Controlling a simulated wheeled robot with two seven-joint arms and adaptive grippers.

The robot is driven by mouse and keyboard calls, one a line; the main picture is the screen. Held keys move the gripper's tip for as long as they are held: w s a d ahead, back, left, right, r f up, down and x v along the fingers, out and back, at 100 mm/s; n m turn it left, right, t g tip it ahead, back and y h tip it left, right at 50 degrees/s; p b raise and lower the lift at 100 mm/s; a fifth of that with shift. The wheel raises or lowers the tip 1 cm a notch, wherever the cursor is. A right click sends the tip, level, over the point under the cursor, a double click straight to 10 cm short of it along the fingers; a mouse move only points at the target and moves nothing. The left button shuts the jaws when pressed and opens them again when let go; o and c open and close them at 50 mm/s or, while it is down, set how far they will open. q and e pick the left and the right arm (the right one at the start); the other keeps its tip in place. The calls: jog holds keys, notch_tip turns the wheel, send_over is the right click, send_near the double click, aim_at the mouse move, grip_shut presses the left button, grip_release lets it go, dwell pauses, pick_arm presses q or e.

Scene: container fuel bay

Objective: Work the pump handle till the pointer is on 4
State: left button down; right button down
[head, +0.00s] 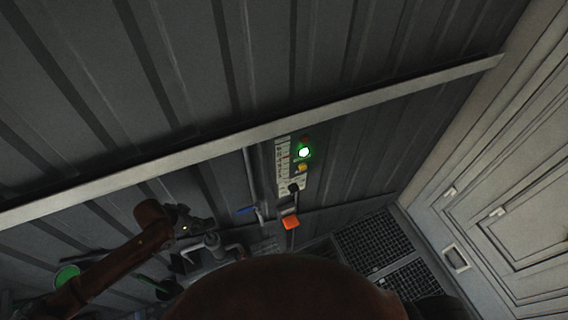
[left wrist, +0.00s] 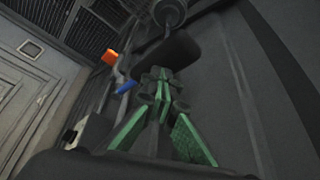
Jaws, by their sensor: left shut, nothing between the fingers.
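My left gripper (head: 200,224) is at the end of the brown arm, in front of the wall at lower left in the head view. In the left wrist view its green-padded fingers (left wrist: 160,84) are shut with nothing between them. A thick black grip (left wrist: 168,52), which looks like the pump handle, lies just beyond the fingertips; I cannot tell if they touch. Grey pipework (head: 212,242) shows beside the gripper in the head view. A pale upright scale (head: 282,160) is on the wall; its numbers and pointer are too small to read. My right gripper is not in view.
A lit green lamp (head: 304,152) and a yellow button (head: 302,168) sit beside the scale. Below are a blue lever (head: 245,210) and an orange handle (head: 290,222). Dark floor grating (head: 368,242) and a pale door (head: 500,190) are at right.

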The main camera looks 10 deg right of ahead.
aim_at(201, 228)
pick_arm(q)
jog(key=shift+s+a+f+b, duration=0.1)
jog(key=shift+f+b, duration=0.85)
jog(key=shift+f, duration=1.7)
jog(key=shift+s+f+b, duration=0.1)
jog(key=shift+f+b, duration=0.8)
jog(key=shift+f, duration=1.75)
notch_tip(201, 228, up, 6)
jog(key=p, duration=0.5)
jog(key=shift+w+f, duration=0.1)
jog(key=shift+r, duration=0.35)
notch_tip(201, 228, up, 5)
jog(key=shift+f, duration=0.1)
jog(key=shift+w+r, duration=0.1)
jog(key=shift+r, duration=0.55)
jog(key=shift+r, duration=2.55)
jog(key=shift+f, duration=0.1)
